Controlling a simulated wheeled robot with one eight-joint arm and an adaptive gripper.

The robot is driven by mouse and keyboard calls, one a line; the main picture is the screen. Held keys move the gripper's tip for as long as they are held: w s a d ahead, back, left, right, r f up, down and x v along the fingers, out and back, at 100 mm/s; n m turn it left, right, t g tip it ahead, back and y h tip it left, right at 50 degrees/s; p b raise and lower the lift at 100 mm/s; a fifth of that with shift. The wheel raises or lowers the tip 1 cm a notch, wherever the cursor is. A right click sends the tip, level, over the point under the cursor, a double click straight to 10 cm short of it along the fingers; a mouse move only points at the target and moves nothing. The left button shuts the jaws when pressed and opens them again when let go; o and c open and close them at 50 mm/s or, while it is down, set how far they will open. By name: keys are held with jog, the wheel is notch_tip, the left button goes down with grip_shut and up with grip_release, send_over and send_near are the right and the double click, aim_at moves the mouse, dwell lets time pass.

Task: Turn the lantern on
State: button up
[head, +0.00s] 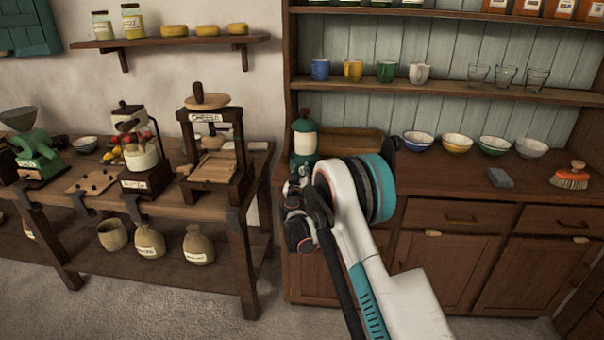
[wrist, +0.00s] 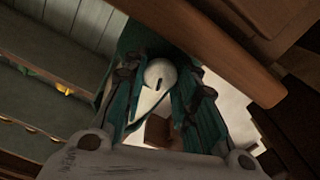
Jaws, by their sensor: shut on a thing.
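The lantern (head: 305,138), dark green with a cream band, stands upright at the left end of the cabinet counter in the head view. Its lower part is hidden behind my arm and gripper. My gripper (head: 297,182) is right at its front. In the wrist view, a pale round knob (wrist: 161,73) with a dark slot shows between the fingers of my gripper (wrist: 160,92), with teal surfaces around it. My gripper is shut on the lantern, seemingly at this knob. The exact contact is hard to see. I cannot tell any light from the lantern.
A wooden box (head: 350,142) sits right of the lantern. A workbench (head: 160,205) with a cheese press (head: 212,140) is at left. A shelf of mugs is above.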

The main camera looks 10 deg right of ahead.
jog(key=shift+n, duration=0.3)
jog(key=o, duration=1)
jog(key=shift+o, duration=0.2)
jog(key=v, duration=1.2)
